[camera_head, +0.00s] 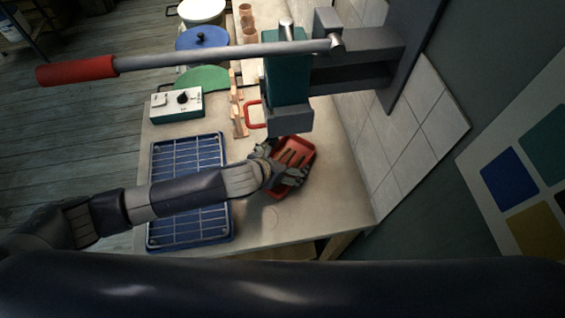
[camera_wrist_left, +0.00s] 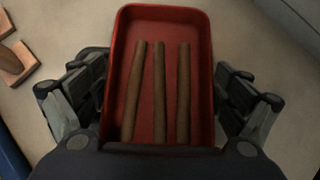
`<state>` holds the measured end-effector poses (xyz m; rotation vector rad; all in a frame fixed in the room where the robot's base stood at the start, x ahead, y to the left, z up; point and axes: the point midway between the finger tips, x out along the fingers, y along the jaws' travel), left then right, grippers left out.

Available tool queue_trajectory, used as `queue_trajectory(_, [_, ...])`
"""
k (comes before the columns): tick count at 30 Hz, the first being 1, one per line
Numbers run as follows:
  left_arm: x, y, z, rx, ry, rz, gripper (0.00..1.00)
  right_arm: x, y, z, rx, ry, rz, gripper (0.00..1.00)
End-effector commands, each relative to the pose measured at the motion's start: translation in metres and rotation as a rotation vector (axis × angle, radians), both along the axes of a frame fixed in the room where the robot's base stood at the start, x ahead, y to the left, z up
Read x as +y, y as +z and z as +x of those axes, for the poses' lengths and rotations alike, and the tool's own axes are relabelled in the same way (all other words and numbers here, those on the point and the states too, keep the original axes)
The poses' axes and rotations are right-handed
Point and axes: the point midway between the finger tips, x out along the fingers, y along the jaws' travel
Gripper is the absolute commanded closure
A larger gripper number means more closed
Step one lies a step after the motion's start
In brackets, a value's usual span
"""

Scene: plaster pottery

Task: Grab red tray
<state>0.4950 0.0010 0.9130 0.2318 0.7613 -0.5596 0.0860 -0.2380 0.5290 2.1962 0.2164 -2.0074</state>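The red tray (camera_head: 304,147) is on the pale worktop beneath the press in the head view. In the left wrist view the tray (camera_wrist_left: 160,14) fills the middle and holds three brown clay rods (camera_wrist_left: 158,90). My left gripper (camera_head: 278,168) is down at the tray. Its fingers are spread wide, one along each long side of the tray, close against the walls in the left wrist view (camera_wrist_left: 160,82). I cannot tell whether they press on it. The hand hides the tray's near end. My right gripper is not in view.
A blue wire rack (camera_head: 187,150) lies left of the tray, under my left forearm. A press with a red-handled lever (camera_head: 225,55) overhangs the tray. Wooden pieces (camera_head: 238,115) and a control box (camera_head: 178,104) stand behind. The tiled wall (camera_head: 385,150) is close on the right.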

Motion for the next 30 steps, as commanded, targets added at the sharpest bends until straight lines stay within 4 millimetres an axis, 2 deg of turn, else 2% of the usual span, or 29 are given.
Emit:
queue_trajectory(1, [0.000, 0.000, 0.000, 0.000, 0.000, 0.000, 0.32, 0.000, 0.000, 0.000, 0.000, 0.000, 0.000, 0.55])
queue_trajectory(2, [0.000, 0.000, 0.000, 0.000, 0.000, 0.000, 0.39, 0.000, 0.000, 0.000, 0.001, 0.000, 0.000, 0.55])
queue_trajectory(3, [0.000, 0.000, 0.000, 0.001, 0.000, 0.001, 0.41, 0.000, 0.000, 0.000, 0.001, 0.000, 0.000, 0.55])
queue_trajectory(16, [0.001, 0.004, 0.001, 0.000, 0.001, 0.001, 0.41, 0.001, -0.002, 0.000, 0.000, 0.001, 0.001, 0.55])
queue_trajectory(20, [0.000, 0.015, 0.002, -0.005, 0.001, 0.000, 0.41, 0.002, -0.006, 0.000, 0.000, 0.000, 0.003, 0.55])
queue_trajectory(24, [0.000, 0.037, 0.002, -0.006, -0.001, -0.003, 0.41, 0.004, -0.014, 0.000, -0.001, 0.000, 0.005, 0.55])
queue_trajectory(30, [0.001, 0.032, -0.047, 0.003, -0.003, -0.001, 0.41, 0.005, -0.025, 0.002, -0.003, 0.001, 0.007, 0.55])
